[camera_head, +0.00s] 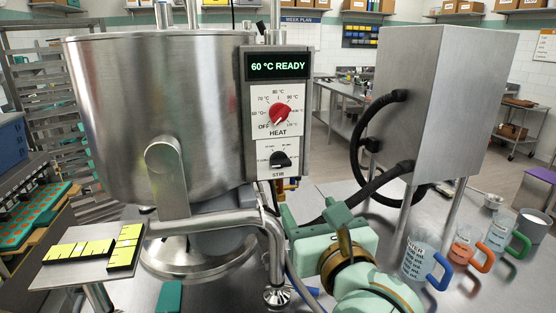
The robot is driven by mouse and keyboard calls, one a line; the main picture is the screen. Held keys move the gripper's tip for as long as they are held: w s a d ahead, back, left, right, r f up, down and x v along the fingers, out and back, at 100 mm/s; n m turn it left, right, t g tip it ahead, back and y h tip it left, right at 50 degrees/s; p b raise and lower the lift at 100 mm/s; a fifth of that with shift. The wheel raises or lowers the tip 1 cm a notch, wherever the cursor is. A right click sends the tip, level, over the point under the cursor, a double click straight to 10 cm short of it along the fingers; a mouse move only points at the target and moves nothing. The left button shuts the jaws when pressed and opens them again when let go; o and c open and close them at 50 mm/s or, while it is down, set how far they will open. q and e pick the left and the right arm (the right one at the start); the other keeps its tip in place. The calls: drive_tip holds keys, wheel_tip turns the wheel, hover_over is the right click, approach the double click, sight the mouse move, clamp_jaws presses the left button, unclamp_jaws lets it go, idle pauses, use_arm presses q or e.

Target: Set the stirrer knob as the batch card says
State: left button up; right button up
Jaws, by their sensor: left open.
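The black stirrer knob (281,160) sits above the word STIR on the white control panel (277,120) of the steel kettle (160,120). Its scale is too small to read, and I cannot tell where its pointer stands. My left gripper (312,217), mint green, is open below and a little right of the knob, apart from it. I see nothing between its fingers. My right gripper is not in view. I cannot pick out a readable batch card.
A red HEAT knob (279,115) sits above, under a display (277,66) reading 60 °C READY. A steel box (440,95) with black hoses stands right. Jugs with blue (425,260), orange (468,246) and green (503,235) handles stand at the right. Yellow-topped black blocks (80,250) lie on a left plate.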

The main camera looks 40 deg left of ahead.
use_arm(q)
approach(282, 166)
drive_tip(key=b+x, duration=0.1)
drive_tip(key=x, duration=0.6)
drive_tip(key=shift+w+a, duration=0.6)
drive_tip(key=shift+a, duration=0.1)
drive_tip(key=c, duration=1)
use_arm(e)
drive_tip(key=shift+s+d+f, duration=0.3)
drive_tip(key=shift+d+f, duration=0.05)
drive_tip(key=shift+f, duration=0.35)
